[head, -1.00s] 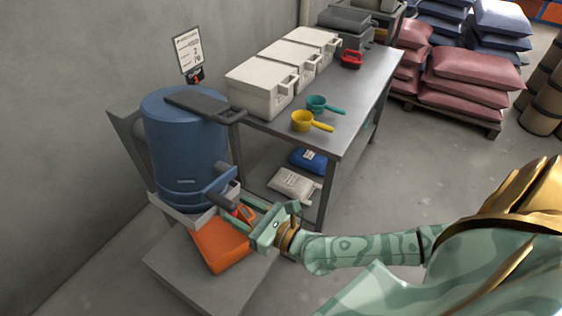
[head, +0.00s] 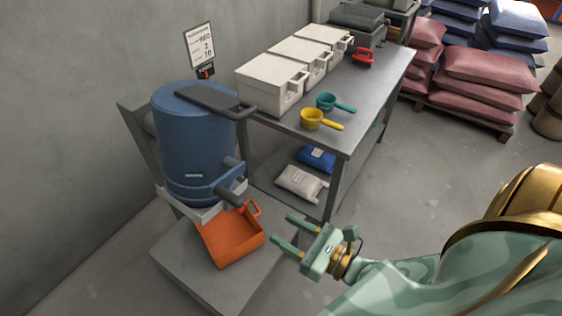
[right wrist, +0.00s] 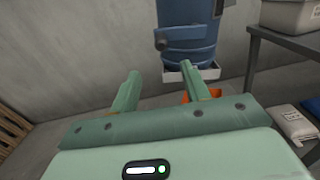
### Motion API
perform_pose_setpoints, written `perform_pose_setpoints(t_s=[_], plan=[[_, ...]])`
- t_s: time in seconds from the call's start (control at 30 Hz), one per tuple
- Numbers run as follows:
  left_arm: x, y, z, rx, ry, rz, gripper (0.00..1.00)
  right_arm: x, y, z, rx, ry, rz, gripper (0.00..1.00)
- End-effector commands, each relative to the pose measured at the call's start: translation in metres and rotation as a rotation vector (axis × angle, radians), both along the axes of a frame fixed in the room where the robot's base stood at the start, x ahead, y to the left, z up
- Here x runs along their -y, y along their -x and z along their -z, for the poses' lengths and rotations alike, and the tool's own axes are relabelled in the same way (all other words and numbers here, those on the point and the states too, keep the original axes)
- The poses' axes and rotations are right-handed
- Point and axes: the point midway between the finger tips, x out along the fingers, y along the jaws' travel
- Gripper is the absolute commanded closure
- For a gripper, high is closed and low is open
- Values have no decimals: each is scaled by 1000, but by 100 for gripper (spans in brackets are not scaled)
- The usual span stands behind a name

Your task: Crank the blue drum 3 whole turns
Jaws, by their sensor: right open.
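The blue drum (head: 190,140) stands upright by the wall, on a grey stand. My left gripper is not in view.
An orange tray (head: 232,250) sits below the drum. A metal table (head: 345,135) at right carries white boxes, yellow (head: 313,119) and teal (head: 328,102) scoops. A sign (head: 199,48) is on the wall.

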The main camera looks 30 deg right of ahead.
Motion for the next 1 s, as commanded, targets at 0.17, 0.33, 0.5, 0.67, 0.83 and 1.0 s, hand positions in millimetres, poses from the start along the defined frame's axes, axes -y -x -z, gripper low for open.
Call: perform_pose_setpoints(t_s=[0.17, 0.33, 0.5, 0.67, 0.83, 1.0], plan=[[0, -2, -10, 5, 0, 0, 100, -3, -7, 1, 2, 23, 17, 53], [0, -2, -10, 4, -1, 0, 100, -11, -28, 1, 4, 22, 17, 53], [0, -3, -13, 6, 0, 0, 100, -26, -67, 0, 5, 21, 18, 53], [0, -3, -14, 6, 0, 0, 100, -42, -105, 0, 5, 21, 17, 53], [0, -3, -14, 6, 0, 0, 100, -54, -136, 1, 2, 22, 16, 53], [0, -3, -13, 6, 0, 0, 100, -60, -153, 2, 2, 23, 16, 53]])
